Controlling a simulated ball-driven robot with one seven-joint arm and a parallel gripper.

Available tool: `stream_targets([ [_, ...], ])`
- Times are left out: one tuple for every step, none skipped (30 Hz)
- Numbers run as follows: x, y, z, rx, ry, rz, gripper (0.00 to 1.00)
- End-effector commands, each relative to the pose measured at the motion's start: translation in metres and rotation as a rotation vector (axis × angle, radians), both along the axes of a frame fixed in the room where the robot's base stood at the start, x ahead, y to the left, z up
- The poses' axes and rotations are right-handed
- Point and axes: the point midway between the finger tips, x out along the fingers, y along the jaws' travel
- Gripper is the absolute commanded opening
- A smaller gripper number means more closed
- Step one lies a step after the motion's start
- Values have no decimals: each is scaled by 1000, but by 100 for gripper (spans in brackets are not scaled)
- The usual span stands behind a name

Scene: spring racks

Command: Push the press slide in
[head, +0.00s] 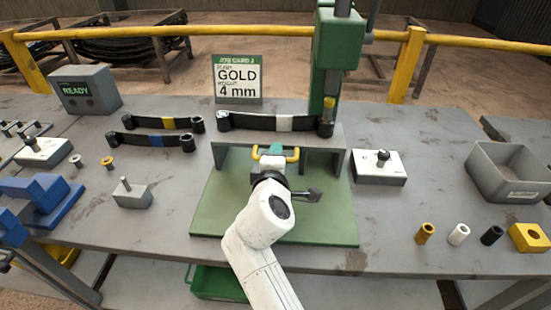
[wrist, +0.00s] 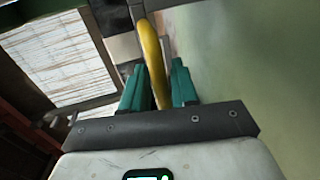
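The press stands at the middle back of the bench, with a green column (head: 337,50) and a green base plate (head: 330,215). A grey bridge (head: 322,160) sits on the plate. The slide's yellow handle (head: 257,152) shows at the front of the bridge; the slide's body is mostly hidden behind my arm. My gripper (head: 276,150) is at this handle. How far the slide is in cannot be made out.
A leaf spring with a white band (head: 284,123) lies across the bridge. A job card (head: 237,80) reads GOLD, 4 mm. A READY box (head: 86,89) stands at left, a grey bin (head: 505,172) at right. Switch boxes flank the press. Small bushings lie at the right front.

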Motion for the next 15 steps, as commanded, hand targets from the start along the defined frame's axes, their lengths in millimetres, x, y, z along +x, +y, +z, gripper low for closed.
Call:
stream_targets([
  [0,0,0,0,0,0,34],
  [0,0,0,-1,0,0,37],
  [-1,0,0,-1,0,0,37],
  [-1,0,0,-1,0,0,37],
  [-1,0,-1,-1,1,0,37],
  [-1,0,0,-1,1,0,37],
  [-1,0,-1,-1,1,0,37],
  [-1,0,-1,-1,1,0,37],
  [-2,0,-1,-1,1,0,37],
  [-2,0,0,-1,1,0,37],
  [-4,1,0,-2,1,0,37],
  [-6,1,0,-2,1,0,37],
  [-9,1,1,-2,0,0,37],
  [-12,1,2,-1,0,1,37],
  [-17,1,3,-1,0,1,37],
])
